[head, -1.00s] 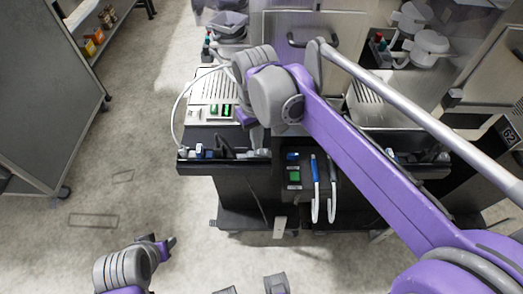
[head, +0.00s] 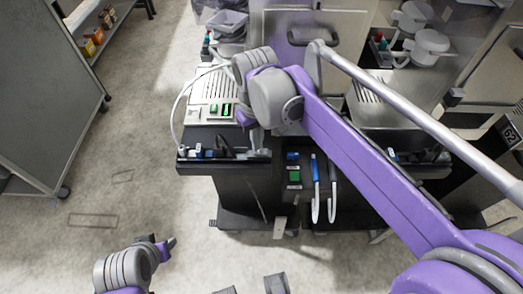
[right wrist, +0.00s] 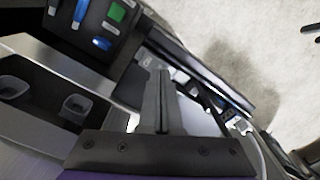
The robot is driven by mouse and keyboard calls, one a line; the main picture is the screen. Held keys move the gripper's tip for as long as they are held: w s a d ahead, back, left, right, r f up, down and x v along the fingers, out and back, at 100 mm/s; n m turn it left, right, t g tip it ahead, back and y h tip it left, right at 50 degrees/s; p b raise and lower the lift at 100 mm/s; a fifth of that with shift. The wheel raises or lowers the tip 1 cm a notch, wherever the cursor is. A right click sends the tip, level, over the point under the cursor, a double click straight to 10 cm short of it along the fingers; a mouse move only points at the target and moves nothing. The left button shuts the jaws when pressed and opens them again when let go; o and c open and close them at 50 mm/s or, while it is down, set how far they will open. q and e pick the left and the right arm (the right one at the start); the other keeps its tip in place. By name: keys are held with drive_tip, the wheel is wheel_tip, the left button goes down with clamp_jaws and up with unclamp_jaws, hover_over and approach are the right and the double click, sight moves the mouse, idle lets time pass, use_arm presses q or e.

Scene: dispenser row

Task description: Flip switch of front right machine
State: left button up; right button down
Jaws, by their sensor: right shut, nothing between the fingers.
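A dark front panel (head: 293,200) at the middle of the machine row carries a small blue switch (head: 292,156) and a green button (head: 294,176). In the right wrist view the green button (right wrist: 117,12) and the blue switch (right wrist: 101,43) show at the upper left. My right gripper (head: 260,153) is left of this panel, over the front of the left machine, largely hidden by its own arm. In the right wrist view its fingers (right wrist: 164,75) are together and empty, apart from the switch. My left gripper (head: 172,242) is low at left, over the floor, away from the machines.
A blue-handled lever (head: 316,180) and a white lever (head: 332,190) hang right of the switch. The left machine has a ribbed top and green buttons (head: 227,109). A white hose (head: 177,115) curves at its left. A grey cabinet (head: 40,100) stands far left, with open floor between.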

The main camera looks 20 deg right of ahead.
drive_tip(key=shift+f+b, duration=0.35)
drive_tip(key=shift+f, duration=0.3)
drive_tip(key=shift+r+p, duration=2.6)
drive_tip(key=shift+r, duration=1)
drive_tip(key=shift+f, duration=0.1)
drive_tip(key=s+d+f+m+t, duration=0.1)
drive_tip(key=s+d+f+t, duration=0.1)
drive_tip(key=s+f, duration=0.3)
drive_tip(key=s+d+f+m+t, duration=0.1)
drive_tip(key=s+d+f+t, duration=0.2)
drive_tip(key=s+f, duration=0.3)
drive_tip(key=s+d, duration=0.1)
drive_tip(key=s, duration=0.2)
drive_tip(key=shift+d+m+p, duration=0.3)
drive_tip(key=shift+m, duration=0.1)
drive_tip(key=shift+f, duration=0.1)
